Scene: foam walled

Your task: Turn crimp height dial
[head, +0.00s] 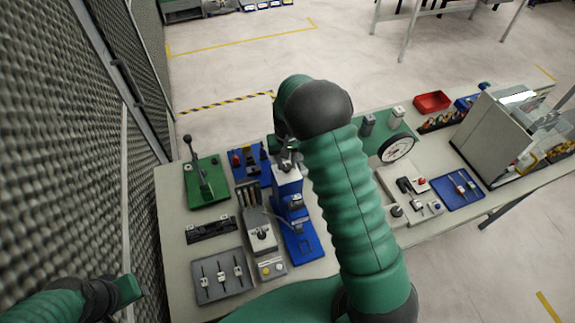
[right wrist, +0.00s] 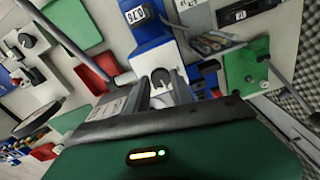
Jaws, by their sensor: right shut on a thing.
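The blue crimp press (head: 288,182) stands in the middle of the bench in the head view. In the right wrist view its blue body (right wrist: 152,50) carries a small display reading about 0.76. The grey crimp height dial (right wrist: 160,82) sits on a white face at the press's top, between the fingers of my right gripper (right wrist: 163,95), which is shut on it. In the head view my right forearm hides most of this gripper (head: 285,148) and the dial. My left gripper (head: 128,289) is at the lower left, away from the press; its fingers are not clear.
A green lever fixture (head: 208,190), a grey tray of tools (head: 220,275) and a grey fixture (head: 262,240) stand left of the press. A round gauge (head: 397,148), a red bin (head: 432,101) and a blue tray (head: 457,190) lie to the right. A mesh wall borders the left.

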